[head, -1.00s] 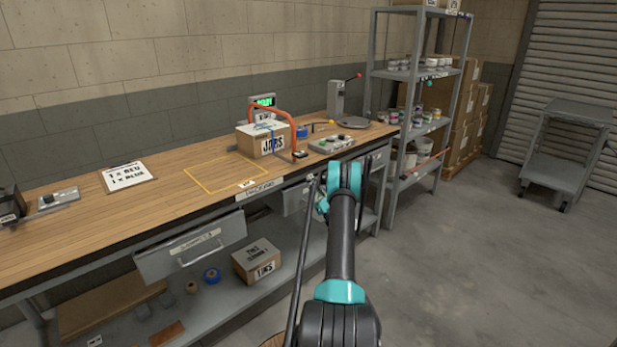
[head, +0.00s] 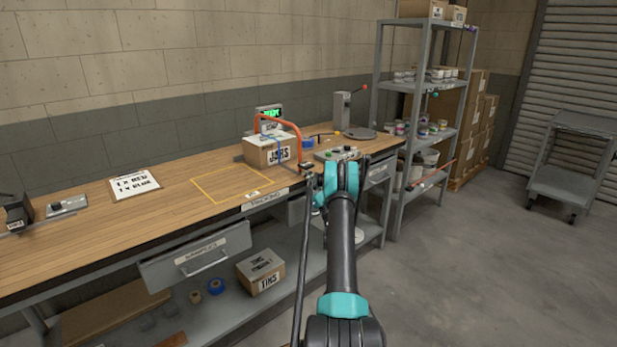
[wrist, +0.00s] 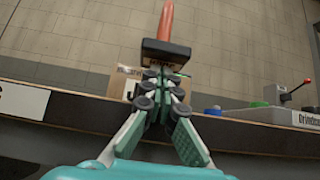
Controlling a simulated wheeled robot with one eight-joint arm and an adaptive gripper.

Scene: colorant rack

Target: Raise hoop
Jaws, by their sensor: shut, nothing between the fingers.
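In the head view my own arm largely hides the gripper.
A grey control box (head: 337,154) with buttons stands right of the hoop. A yellow outlined square (head: 205,201) and a clipboard (head: 135,184) lie to the left. A shelf unit (head: 430,84) stands beyond the bench; open floor lies to the right.

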